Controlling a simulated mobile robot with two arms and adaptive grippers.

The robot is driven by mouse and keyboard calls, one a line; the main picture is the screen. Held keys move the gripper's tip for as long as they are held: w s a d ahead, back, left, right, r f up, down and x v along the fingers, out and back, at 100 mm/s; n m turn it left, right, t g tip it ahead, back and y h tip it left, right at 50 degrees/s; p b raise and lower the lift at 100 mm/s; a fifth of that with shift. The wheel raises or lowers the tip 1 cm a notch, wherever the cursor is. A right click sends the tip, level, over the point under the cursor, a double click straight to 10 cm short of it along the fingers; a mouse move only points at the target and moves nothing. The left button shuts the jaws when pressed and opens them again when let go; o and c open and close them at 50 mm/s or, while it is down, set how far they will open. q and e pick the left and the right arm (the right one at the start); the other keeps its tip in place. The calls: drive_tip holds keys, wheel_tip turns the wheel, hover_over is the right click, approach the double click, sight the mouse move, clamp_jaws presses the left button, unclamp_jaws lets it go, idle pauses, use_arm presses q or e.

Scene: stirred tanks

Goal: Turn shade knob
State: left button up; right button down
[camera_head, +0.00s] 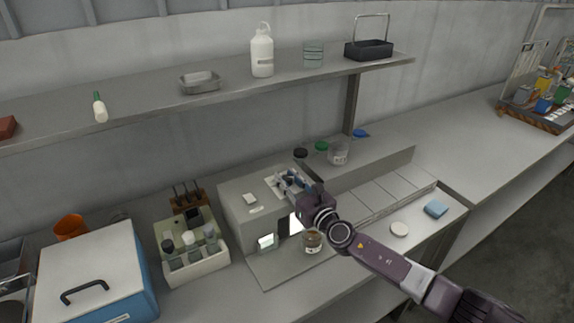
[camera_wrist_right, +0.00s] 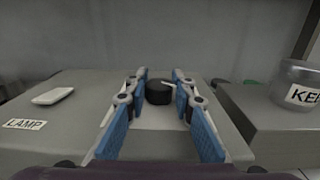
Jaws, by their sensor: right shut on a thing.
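The shade knob (camera_wrist_right: 158,92) is a short black cylinder with a pale pointer, on top of the grey lamp box (camera_head: 236,203). My right gripper (camera_head: 287,181) reaches over the box top from the right. In the head view the gripper mostly hides the knob. My left gripper is not in view.
A white rocker (camera_wrist_right: 52,96) and a LAMP label (camera_wrist_right: 24,124) are on the box top. A jar with brown contents (camera_head: 312,241) stands in front of the box. A clear labelled jar (camera_head: 339,153) is on the ledge behind. A shelf (camera_head: 225,88) runs above.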

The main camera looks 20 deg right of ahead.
drive_tip(key=shift+r+m+h+p, duration=0.2)
drive_tip(key=shift+m+h+p, duration=1)
drive_tip(key=shift+h+p, duration=0.8)
drive_tip(key=shift+f+m+h+p, duration=0.1)
drive_tip(key=shift+m+h+p, duration=0.35)
drive_tip(key=shift+h, duration=0.25)
drive_tip(key=shift+m+h, duration=0.65)
drive_tip(key=shift+h, duration=0.45)
drive_tip(key=c, duration=1.6)
unclamp_jaws()
drive_tip(key=shift+f, duration=0.1)
drive_tip(key=shift+s, duration=0.1)
